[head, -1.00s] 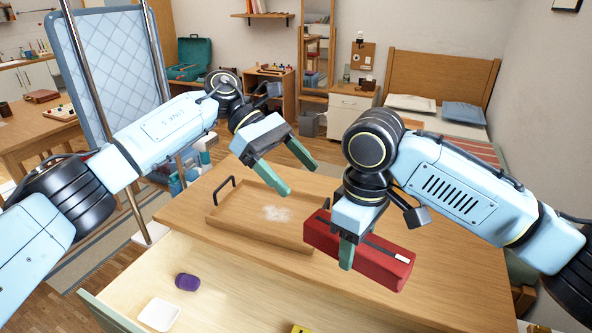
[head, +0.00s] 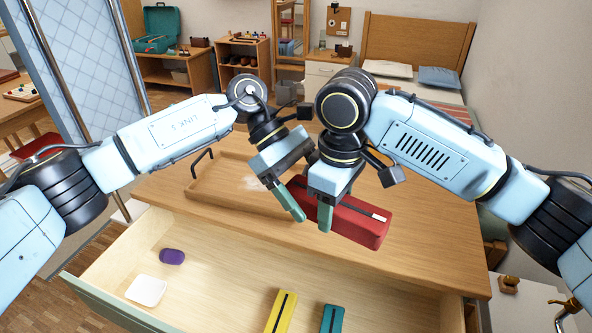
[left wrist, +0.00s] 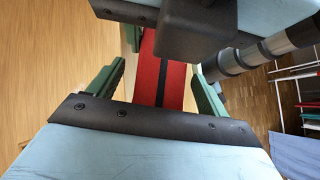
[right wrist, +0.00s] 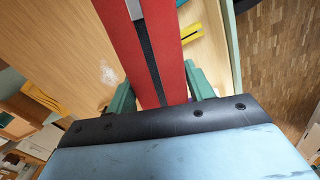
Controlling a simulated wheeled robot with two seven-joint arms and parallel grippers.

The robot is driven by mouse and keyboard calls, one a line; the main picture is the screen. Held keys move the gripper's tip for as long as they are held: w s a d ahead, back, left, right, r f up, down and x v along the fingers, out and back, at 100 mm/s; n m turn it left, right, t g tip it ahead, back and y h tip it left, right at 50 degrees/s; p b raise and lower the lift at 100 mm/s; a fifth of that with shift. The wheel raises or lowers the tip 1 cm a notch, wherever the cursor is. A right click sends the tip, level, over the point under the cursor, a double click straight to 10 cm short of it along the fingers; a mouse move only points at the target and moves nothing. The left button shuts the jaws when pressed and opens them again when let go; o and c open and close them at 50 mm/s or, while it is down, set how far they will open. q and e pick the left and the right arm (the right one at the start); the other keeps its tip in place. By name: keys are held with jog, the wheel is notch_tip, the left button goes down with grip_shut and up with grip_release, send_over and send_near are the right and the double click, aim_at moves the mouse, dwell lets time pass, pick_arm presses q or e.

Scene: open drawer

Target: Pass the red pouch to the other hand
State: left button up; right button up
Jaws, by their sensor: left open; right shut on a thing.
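The red pouch (head: 358,222) is a long red block with a black strip along its top and a small white tag near its right end. My right gripper (head: 325,222) is shut on it near its left part, and its fingers flank the pouch in the right wrist view (right wrist: 158,88). My left gripper (head: 290,205) is open at the pouch's left end. In the left wrist view the pouch (left wrist: 172,88) lies between the left gripper's spread fingers (left wrist: 158,90). Whether the pouch touches the table is hard to tell.
The open drawer (head: 215,285) in front holds a purple item (head: 172,257), a white dish (head: 146,290), a yellow case (head: 281,312) and a teal case (head: 332,319). The table's right side is clear.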

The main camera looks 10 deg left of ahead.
pick_arm(q)
jog(key=shift+s+d+f, duration=0.15)
jog(key=shift+d+f, duration=0.15)
jog(key=shift+c, duration=0.2)
jog(key=c, duration=1)
jog(key=shift+c, duration=1)
pick_arm(e)
jog(key=o, duration=1.1)
jog(key=shift+o, duration=0.2)
